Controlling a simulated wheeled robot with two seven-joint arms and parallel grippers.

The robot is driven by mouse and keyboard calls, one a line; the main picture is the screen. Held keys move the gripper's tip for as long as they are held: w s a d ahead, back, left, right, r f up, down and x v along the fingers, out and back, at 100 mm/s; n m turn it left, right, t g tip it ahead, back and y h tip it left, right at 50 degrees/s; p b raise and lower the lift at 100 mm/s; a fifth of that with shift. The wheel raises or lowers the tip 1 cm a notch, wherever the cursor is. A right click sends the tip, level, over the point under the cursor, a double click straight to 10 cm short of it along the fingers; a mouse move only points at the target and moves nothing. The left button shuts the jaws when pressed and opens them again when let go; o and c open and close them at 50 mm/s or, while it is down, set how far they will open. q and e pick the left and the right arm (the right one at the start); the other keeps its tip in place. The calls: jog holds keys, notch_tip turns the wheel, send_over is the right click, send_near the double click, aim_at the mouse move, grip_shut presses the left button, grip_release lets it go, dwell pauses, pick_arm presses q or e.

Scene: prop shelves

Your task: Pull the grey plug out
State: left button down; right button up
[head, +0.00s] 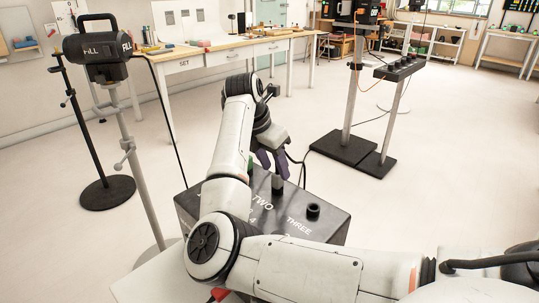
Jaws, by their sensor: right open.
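A dark box (325,232) with white labels, "TWO" and "THREE" among them, stands in front of me. A grey plug (277,183) stands upright in its top near the back, by the "TWO" label. My right gripper (271,162) has purple fingers pointing down, just behind and above the grey plug. It is open, and I see nothing between the fingers. I cannot tell whether a finger touches the plug. My right arm hides the left part of the box. My left gripper is not in view.
A black socket or plug (313,211) sits by "THREE", and a green piece (250,166) shows beside my arm. A lamp (96,56) on a stand is at the left. A black-based stand (350,148) is at the back right. A workbench (215,55) lines the back.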

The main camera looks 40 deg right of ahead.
aim_at(276, 171)
jog(key=shift+x, duration=2)
grip_shut()
